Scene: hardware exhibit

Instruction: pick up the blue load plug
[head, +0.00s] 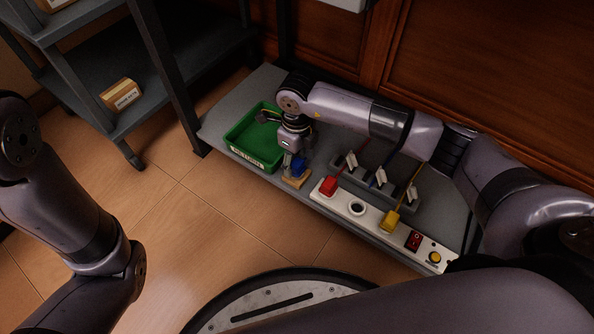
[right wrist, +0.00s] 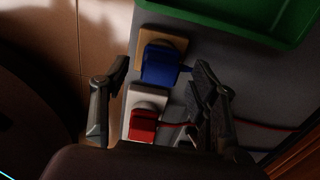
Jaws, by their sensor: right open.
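The blue load plug (head: 298,168) sits on a small wooden block (head: 295,182) at the front edge of the grey bench. In the right wrist view the blue plug (right wrist: 161,64) lies between the two fingers, on the tan block (right wrist: 178,43). My right gripper (head: 291,158) is open and right at the plug, partly hiding it in the head view. In the right wrist view, a gap shows between the plug and the left finger of the gripper (right wrist: 160,72); contact on the right side is unclear. My left arm shows, but its gripper does not.
A green tray (head: 236,150) stands left of the block. A white socket strip (head: 329,204) with a red plug (head: 328,187), an empty round socket (head: 357,208), a yellow plug (head: 390,221) and a red switch (head: 414,240) lies to the right. A dark shelf (head: 75,95) stands at the left.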

